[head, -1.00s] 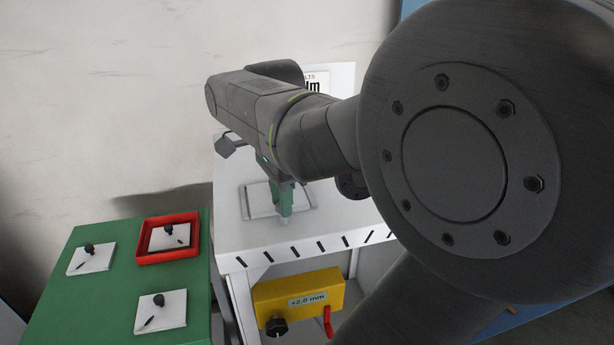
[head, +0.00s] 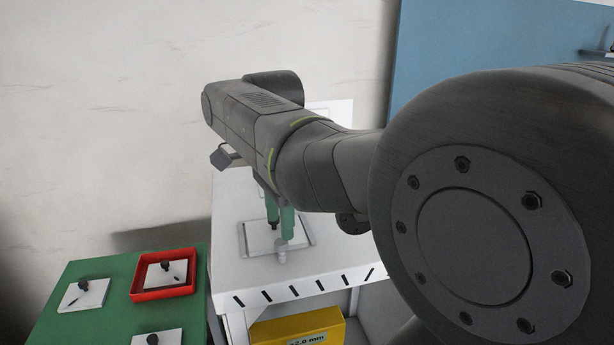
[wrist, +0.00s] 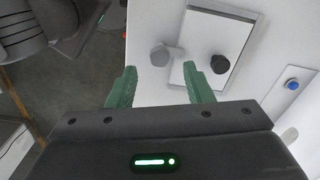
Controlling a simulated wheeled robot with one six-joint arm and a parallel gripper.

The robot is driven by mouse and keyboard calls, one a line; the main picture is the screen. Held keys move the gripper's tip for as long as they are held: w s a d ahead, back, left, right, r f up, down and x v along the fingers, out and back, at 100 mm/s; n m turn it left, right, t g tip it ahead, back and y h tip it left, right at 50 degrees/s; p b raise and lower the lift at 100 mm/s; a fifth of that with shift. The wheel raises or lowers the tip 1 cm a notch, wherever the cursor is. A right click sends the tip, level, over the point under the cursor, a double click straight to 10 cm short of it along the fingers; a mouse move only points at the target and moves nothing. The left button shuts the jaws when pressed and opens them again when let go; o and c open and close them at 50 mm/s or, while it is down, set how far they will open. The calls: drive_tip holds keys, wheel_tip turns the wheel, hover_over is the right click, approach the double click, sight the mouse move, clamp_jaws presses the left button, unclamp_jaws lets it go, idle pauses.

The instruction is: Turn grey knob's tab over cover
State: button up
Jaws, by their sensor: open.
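The grey knob (wrist: 159,56) shows in the wrist view just left of the cover, with its short tab pointing right to the cover's near-left edge. In the head view the knob (head: 281,254) stands on the white bench below the fingers. The cover is a pale square plate (wrist: 213,35) with a black knob (wrist: 220,64) on it, set in a thin frame; it also shows in the head view (head: 257,236). My gripper (wrist: 160,75) is open and empty, its green fingers apart on either side of the grey knob. Whether the tab overlaps the cover is unclear.
A green table (head: 108,264) stands at the left with white plates bearing black knobs, one inside a red tray (head: 140,292). A yellow box (head: 278,332) is under the white bench (head: 232,203). A blue button (wrist: 292,84) is right of the cover.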

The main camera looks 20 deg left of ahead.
sight(281, 242)
wheel_tip(281, 242, up, 10)
drive_tip(key=shift+f, duration=0.2)
drive_tip(key=shift+f, duration=0.1)
wheel_tip(281, 242, down, 14)
drive_tip(key=shift+r, duration=0.1)
idle(0.7)
drive_tip(key=shift+r, duration=0.1)
drive_tip(key=shift+f, duration=0.2)
drive_tip(key=n+b, duration=0.1)
drive_tip(key=n, duration=0.3)
drive_tip(key=shift+n+b, duration=0.3)
drive_tip(key=shift+n, duration=0.1)
drive_tip(key=n+b, duration=0.2)
drive_tip(key=n, duration=0.2)
drive_tip(key=shift+n, duration=0.3)
drive_tip(key=n+b, duration=0.2)
drive_tip(key=n, duration=0.3)
drive_tip(key=shift+b, duration=0.4)
drive_tip(key=shift+r+n+b, duration=0.1)
drive_tip(key=shift+n+b, duration=0.8)
drive_tip(key=shift+n, duration=0.8)
